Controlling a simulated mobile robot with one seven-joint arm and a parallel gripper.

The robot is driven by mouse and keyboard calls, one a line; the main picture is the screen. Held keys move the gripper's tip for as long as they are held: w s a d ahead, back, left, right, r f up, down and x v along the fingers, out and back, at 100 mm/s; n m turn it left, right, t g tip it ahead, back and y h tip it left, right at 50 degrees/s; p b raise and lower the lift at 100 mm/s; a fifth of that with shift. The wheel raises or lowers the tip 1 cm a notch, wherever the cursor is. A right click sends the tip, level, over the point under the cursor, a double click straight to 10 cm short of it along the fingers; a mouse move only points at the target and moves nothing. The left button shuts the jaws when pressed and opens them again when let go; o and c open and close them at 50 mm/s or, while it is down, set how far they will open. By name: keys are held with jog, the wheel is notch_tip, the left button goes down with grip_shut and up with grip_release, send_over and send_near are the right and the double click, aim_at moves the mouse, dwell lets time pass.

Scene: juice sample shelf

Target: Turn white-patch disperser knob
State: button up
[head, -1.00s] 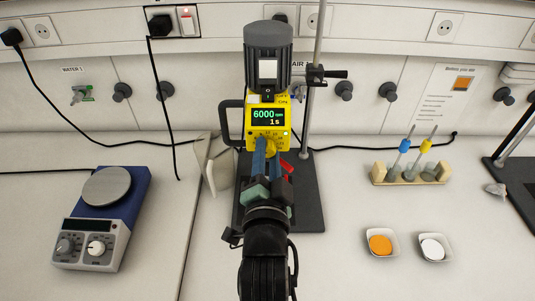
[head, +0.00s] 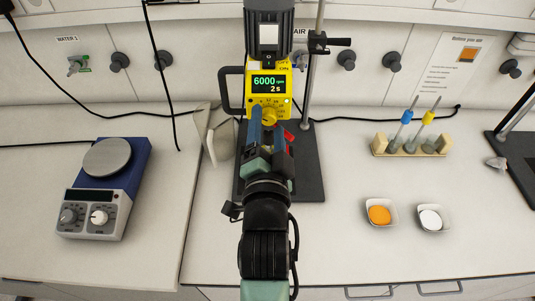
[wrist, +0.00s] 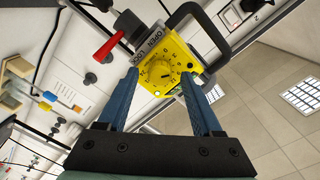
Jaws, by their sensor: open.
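The disperser has a dark grey motor with a white patch (head: 268,37) and a yellow control head (head: 283,88). Its display (head: 268,82) reads 6000 rpm and 2 s. The round yellow knob (head: 269,114) sits below the display, and its dial face with a dark mark shows in the wrist view (wrist: 163,77). My gripper (head: 267,125) is open, its two blue fingers pointing at the control head. In the wrist view the fingers stand on either side of the knob, with gaps visible. Whether the fingertips touch the head is unclear.
A red lever (wrist: 108,46) by the OPEN/LOCK label is close to one finger. The stand's dark base (head: 308,180) lies below. A blue hotplate (head: 105,190) is at left; a wooden rack (head: 410,150) and two small dishes (head: 381,212) (head: 432,218) are at right.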

jog(key=s+b, duration=0.3)
jog(key=s, duration=0.8)
jog(key=shift+s+r, duration=0.15)
jog(key=shift+s, duration=0.25)
